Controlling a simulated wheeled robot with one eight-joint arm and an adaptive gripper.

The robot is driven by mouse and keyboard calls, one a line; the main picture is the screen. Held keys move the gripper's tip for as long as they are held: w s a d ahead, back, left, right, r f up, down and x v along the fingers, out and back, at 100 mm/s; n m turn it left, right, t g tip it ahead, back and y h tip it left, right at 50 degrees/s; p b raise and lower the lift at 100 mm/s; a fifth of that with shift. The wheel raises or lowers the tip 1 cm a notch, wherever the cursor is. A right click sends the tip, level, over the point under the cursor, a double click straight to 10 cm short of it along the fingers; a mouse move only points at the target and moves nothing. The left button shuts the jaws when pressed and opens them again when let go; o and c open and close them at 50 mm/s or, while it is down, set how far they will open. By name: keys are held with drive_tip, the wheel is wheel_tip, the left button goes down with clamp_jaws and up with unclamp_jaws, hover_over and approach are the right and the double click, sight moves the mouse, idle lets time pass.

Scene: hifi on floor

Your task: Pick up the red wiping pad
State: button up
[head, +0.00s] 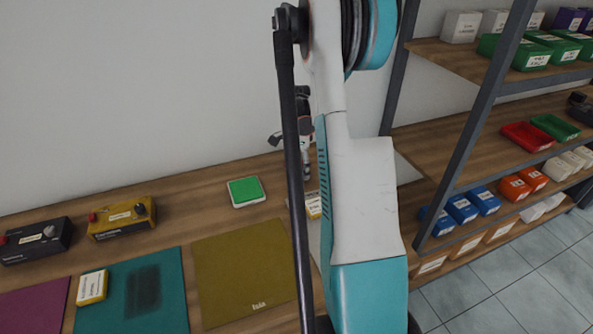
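A flat red item (526,137) lies on the middle shelf at the right, next to a similar green one (555,127). It is too small to tell whether it is a wiping pad or a shallow tray. No other red pad shows clearly. A green pad with a pale base (246,191) lies on the wooden bench. My arm crosses the middle of the view and hides part of the bench. I cannot make out my gripper.
The bench (215,222) holds purple, teal (175,300) and olive (245,275) mats, dark (38,240) and yellow (122,217) devices, and small labelled boxes. A dark and white instrument (304,130) stands partly behind my arm. The shelving rack holds several coloured boxes. Tiled floor at lower right is clear.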

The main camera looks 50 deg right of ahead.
drive_tip(key=shift+c, duration=0.5)
drive_tip(key=shift+r, duration=0.1)
wheel_tip(320, 180, up, 20)
drive_tip(key=p, duration=0.4)
